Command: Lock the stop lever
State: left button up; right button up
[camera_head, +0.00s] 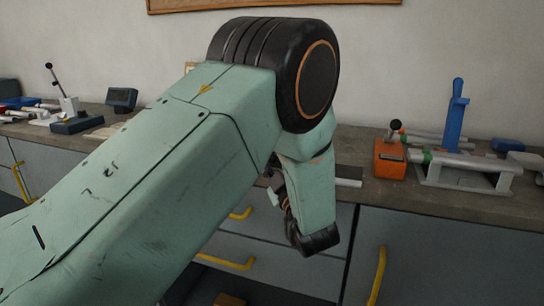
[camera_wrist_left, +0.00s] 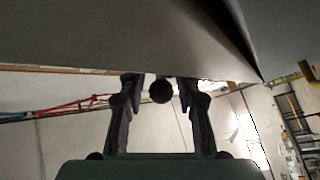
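On the right of the bench, an orange block (camera_head: 390,158) carries a short lever with a black ball knob (camera_head: 395,125). Beside it, a grey metal fixture (camera_head: 468,175) has an upright blue handle (camera_head: 456,115). I cannot tell which of these is the stop lever. My left arm fills the middle of the head view, and its hand hangs in front of the drawers, mostly hidden. In the left wrist view my left gripper (camera_wrist_left: 159,80) has its two fingers apart. A dark round shape (camera_wrist_left: 161,91) shows between them; I cannot tell what it is. My right gripper is out of view.
On the left of the bench are a base with a black-knobbed lever (camera_head: 57,85), a small dark display (camera_head: 122,98) and several rods. A blue box (camera_head: 508,145) lies at the far right. Yellow drawer handles (camera_head: 377,277) stick out below the bench edge.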

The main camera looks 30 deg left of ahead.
pick_arm(q)
jog(key=c, duration=0.4)
jog(key=shift+f, duration=0.1)
grip_shut()
